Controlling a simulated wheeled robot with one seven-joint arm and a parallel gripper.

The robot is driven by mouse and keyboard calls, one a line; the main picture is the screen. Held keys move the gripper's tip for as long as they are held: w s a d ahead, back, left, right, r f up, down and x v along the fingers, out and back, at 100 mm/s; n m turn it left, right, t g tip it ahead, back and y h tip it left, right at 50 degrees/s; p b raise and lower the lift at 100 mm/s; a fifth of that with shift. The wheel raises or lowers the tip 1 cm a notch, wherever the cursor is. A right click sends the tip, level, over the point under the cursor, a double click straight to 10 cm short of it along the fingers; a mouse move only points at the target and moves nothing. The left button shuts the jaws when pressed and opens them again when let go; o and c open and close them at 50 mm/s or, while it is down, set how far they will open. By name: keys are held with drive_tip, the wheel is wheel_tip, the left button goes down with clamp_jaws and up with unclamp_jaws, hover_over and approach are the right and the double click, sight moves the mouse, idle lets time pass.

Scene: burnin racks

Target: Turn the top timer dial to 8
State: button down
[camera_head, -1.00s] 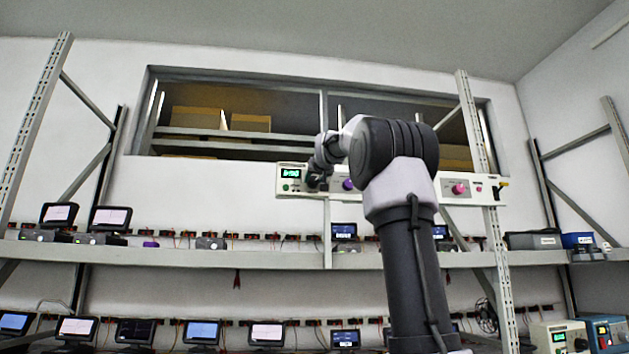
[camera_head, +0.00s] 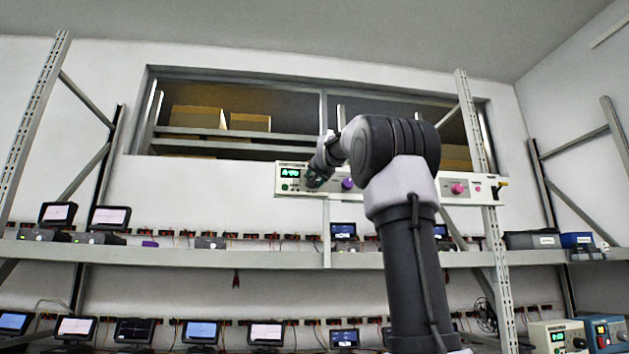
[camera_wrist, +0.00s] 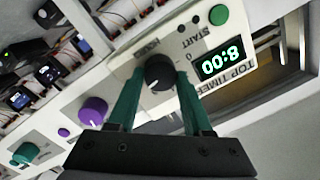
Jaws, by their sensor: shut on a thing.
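The top timer (camera_head: 284,189) is a pale panel at the left end of the long control strip under the window. In the wrist view its label reads TOP TIMER and its green display (camera_wrist: 220,61) appears to read 8:00, seen rotated. Its black dial (camera_wrist: 159,73) sits between the two green fingers of my gripper (camera_wrist: 157,85), which is shut on it. A green START button (camera_wrist: 218,15) lies beside the display. In the head view my gripper (camera_head: 313,182) is at the panel, and my wrist hides most of the dial.
A purple knob (camera_wrist: 93,111) and a teal knob (camera_wrist: 25,152) are farther along the strip in the wrist view. A pink knob (camera_head: 458,189) is at the strip's right part. Shelves (camera_head: 180,257) below hold several small screens.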

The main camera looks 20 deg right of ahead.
drive_tip(key=shift+w+f, duration=0.1)
drive_tip(key=shift+f, duration=0.1)
drive_tip(key=shift+c, duration=1.6)
unclamp_jaws()
drive_tip(key=shift+r, duration=0.15)
drive_tip(key=v, duration=1.1)
